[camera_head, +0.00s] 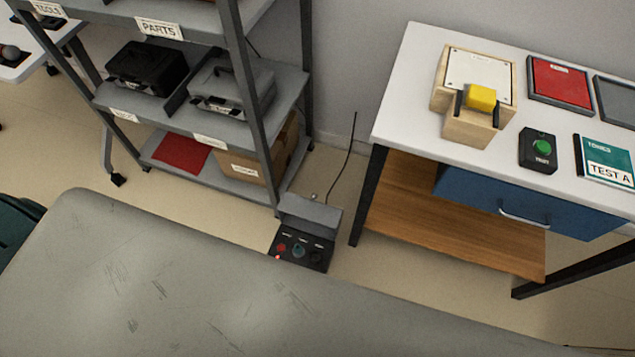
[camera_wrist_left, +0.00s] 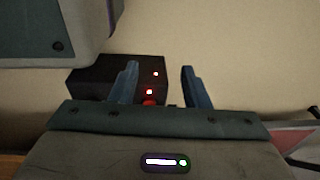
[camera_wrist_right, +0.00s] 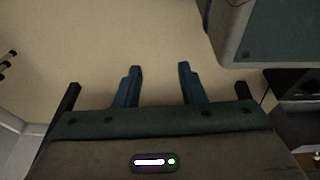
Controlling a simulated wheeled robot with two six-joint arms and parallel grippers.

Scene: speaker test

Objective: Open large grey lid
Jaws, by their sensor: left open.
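A dark control box (camera_head: 300,250) with a row of red, bluish and black round controls stands on the floor. A grey panel-like part (camera_head: 312,213) rises at its rear; I cannot tell whether it is a lid. A grey case (camera_head: 232,88) with a closed top and a handle lies on the middle shelf. I cannot tell which is the large grey lid. My left gripper (camera_wrist_left: 158,68) is open and empty; beyond its fingers a dark box (camera_wrist_left: 95,80) with red lights shows. My right gripper (camera_wrist_right: 158,66) is open and empty above bare floor. Neither gripper shows in the head view.
A grey shelf rack (camera_head: 205,128) stands left with a black case (camera_head: 146,66) and a cardboard box (camera_head: 262,158). A white-topped table (camera_head: 405,110) stands right, with a yellow-topped wooden block, a green button box and a blue drawer (camera_head: 480,200). A thin cable rises beside the control box.

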